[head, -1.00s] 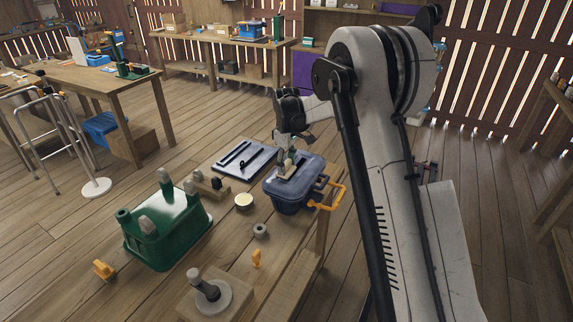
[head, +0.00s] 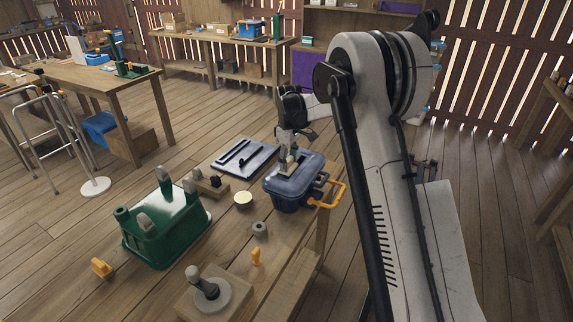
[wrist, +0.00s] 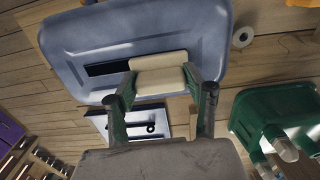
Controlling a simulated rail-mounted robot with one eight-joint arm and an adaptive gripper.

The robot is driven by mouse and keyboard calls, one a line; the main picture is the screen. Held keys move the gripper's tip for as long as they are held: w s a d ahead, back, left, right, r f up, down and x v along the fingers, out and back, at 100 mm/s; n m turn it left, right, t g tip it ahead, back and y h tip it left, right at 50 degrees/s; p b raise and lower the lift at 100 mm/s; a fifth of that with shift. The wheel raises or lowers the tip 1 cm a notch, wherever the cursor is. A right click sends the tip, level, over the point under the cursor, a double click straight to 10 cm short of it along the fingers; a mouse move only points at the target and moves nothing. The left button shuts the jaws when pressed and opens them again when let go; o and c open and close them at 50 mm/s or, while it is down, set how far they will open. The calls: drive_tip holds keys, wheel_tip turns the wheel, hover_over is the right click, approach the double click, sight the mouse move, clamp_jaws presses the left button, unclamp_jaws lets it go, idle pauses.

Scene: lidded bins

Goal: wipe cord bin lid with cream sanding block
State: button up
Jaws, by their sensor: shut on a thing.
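My gripper (wrist: 160,95) is shut on the cream sanding block (wrist: 160,82), one green finger at each side of it. The block lies over the blue lid (wrist: 65,45) of the blue bin and seems to rest on it, though the exact contact is hard to tell. A dark strip (wrist: 106,69) shows on the lid to the left of the block. In the head view my gripper (head: 289,158) reaches down onto the lid (head: 309,163) of the blue bin (head: 287,197), which is closed. The gripper hides part of the lid there.
A green bin (head: 165,235) with grey pegs stands nearer. A cream round (head: 243,197), a grey ring (head: 260,228) and orange clips (head: 256,256) lie on the table. An orange handle (head: 335,195) sticks out right.

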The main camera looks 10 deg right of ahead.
drive_tip(key=shift+w+d, duration=0.8)
drive_tip(key=shift+w, duration=0.05)
drive_tip(key=shift+f+b, duration=0.15)
drive_tip(key=shift+b, duration=0.35)
drive_tip(key=shift+s+a, duration=0.15)
drive_tip(key=shift+s+a+f+b, duration=0.15)
drive_tip(key=shift+s+a+b, duration=0.55)
drive_tip(key=shift+s+a, duration=0.65)
drive_tip(key=shift+c, duration=0.5)
drive_tip(key=shift+d, duration=0.1)
drive_tip(key=shift+r+p, duration=1)
drive_tip(key=shift+r, duration=2.05)
